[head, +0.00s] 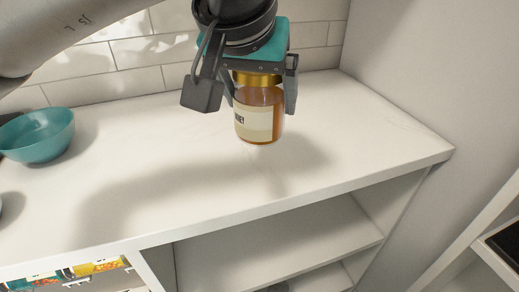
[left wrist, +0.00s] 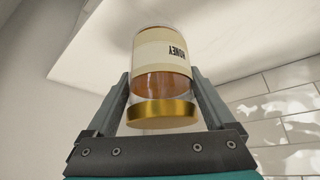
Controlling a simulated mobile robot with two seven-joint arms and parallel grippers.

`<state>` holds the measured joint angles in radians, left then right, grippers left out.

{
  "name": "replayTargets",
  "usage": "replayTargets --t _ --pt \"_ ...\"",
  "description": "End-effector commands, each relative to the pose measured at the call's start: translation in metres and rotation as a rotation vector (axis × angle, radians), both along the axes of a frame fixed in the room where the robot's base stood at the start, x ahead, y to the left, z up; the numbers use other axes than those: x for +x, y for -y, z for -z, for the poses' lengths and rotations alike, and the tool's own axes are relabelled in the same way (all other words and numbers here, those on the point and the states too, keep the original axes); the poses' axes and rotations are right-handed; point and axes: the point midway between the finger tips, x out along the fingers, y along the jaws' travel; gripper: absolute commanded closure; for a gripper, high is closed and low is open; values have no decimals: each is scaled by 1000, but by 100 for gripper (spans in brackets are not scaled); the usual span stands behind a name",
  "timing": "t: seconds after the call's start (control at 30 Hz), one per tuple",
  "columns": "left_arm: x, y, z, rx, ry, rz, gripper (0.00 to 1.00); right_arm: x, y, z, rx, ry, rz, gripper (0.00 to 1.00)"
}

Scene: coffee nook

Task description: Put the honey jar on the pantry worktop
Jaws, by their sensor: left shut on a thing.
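The honey jar (head: 259,112) has amber glass, a gold lid and a cream label. It is upright in the head view, with my left gripper (head: 262,92) shut on it from above near the lid. The jar also shows in the left wrist view (left wrist: 162,60), between the two fingers of my left gripper (left wrist: 162,95). The white worktop (head: 330,150) lies under the jar. I cannot tell for sure whether the jar's base touches it. My right gripper is in neither view.
A teal bowl (head: 38,136) stands at the left on the worktop. A tiled wall (head: 137,56) is behind and a plain wall (head: 425,70) is to the right. Open shelves (head: 290,245) lie below the front edge. The worktop around the jar is clear.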

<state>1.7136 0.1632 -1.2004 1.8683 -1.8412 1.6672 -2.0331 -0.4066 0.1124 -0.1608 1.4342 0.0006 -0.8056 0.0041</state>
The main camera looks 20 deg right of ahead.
Motion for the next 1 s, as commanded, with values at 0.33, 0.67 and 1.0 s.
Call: replayTargets --t 0.33,0.67,1.0 --pt "0 0 43 -2 3 0 100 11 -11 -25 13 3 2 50" --pt "0 0 73 -1 0 1 100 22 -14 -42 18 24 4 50" --pt "0 0 80 -2 3 0 100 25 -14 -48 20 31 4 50"
